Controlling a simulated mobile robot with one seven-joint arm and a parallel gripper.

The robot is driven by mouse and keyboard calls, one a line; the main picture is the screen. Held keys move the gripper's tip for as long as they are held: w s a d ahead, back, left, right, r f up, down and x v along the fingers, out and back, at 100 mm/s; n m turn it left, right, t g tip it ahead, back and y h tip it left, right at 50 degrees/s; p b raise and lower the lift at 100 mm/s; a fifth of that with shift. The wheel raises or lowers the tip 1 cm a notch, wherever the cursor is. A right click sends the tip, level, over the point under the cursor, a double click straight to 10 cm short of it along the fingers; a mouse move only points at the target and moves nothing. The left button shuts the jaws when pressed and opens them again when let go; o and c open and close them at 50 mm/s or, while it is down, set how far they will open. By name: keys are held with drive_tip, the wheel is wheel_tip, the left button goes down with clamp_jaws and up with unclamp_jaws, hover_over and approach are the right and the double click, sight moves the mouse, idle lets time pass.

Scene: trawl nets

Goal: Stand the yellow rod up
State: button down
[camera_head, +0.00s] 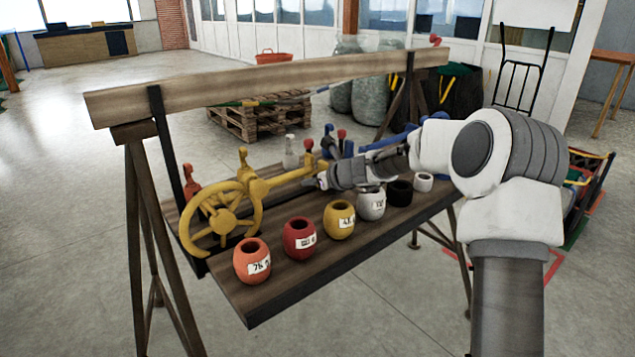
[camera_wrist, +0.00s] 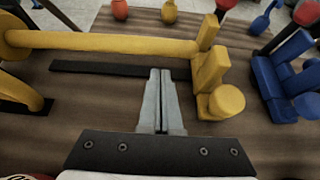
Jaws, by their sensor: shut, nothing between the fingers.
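The yellow rod (camera_wrist: 110,42) lies level across the wrist view, from a yellow hub at the left to a yellow bracket (camera_wrist: 210,70) with a round knob at the right. In the head view the rod (camera_head: 288,177) runs from beside the yellow handwheel (camera_head: 225,215) towards my gripper (camera_head: 322,180), which partly hides its right end. In the wrist view my gripper (camera_wrist: 162,78) is shut and empty. Its tips point at the rod's right half, over the board on the near side. They appear apart from the rod.
Several labelled floats, among them an orange one (camera_head: 252,261) and a yellow one (camera_head: 339,219), line the near edge of the wooden board. A thick beam (camera_head: 270,83) runs above and behind. A blue fixture (camera_wrist: 285,85) stands right of the yellow bracket. A dark slot (camera_wrist: 115,70) lies below the rod.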

sight(299, 174)
drive_tip(key=shift+x, duration=2)
drive_tip(key=shift+r, duration=0.15)
drive_tip(key=shift+r+n+h, duration=0.4)
drive_tip(key=shift+r, duration=1)
drive_tip(key=s+a+r+n+t+h+p, duration=0.1)
drive_tip(key=s+a+r+n+t+h, duration=0.15)
drive_tip(key=r, duration=0.55)
drive_tip(key=s+a+r+n+t+h+p, duration=0.15)
drive_tip(key=a+r, duration=0.25)
drive_tip(key=r, duration=0.4)
drive_tip(key=s+a+r+n+t, duration=0.2)
drive_tip(key=s+a+r+n, duration=0.1)
drive_tip(key=a, duration=0.3)
drive_tip(key=s+a+r+n+t+h, duration=0.1)
drive_tip(key=s+a+r+n+t, duration=0.1)
drive_tip(key=s+a+r+n, duration=0.2)
drive_tip(key=shift+s+a, duration=1.35)
drive_tip(key=shift+a, duration=0.45)
drive_tip(key=shift+r, duration=0.1)
